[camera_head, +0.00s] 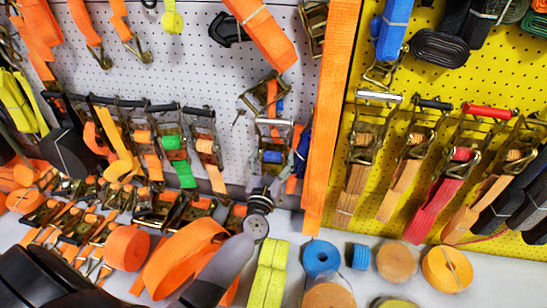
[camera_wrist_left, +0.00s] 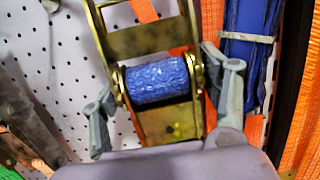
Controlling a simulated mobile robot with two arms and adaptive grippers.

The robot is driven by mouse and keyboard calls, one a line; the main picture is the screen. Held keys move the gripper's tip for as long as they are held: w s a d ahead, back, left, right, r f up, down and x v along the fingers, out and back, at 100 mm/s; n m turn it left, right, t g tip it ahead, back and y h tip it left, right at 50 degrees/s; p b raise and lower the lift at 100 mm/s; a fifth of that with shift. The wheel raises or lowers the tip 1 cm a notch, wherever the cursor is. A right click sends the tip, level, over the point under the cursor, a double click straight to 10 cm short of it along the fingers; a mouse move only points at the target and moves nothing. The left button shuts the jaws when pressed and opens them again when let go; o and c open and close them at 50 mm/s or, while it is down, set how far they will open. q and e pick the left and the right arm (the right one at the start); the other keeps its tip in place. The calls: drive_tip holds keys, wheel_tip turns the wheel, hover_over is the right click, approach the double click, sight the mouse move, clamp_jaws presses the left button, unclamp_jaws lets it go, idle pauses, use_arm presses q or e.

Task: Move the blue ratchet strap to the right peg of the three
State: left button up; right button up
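The blue ratchet strap (camera_head: 271,157) hangs on the white pegboard, a brass-coloured metal ratchet with blue webbing wound on its spool. It also fills the middle of the left wrist view (camera_wrist_left: 157,80). My left gripper (camera_head: 262,190) is just in front of and below it. In the left wrist view its two grey fingers (camera_wrist_left: 165,95) are spread, one on each side of the ratchet. The right finger is close to the metal frame; I cannot tell whether it touches. The three pegs are not clearly distinguishable. My right gripper is not in view.
A long orange strap (camera_head: 333,110) hangs just right of the ratchet. A blue webbing bundle (camera_wrist_left: 248,55) is close to the right finger. Several ratchets (camera_head: 175,150) hang to the left. Rolls of webbing (camera_head: 322,258) stand on the white surface below.

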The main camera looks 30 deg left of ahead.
use_arm(q)
drive_tip(key=shift+o, duration=1.4)
drive_tip(key=shift+f, duration=0.15)
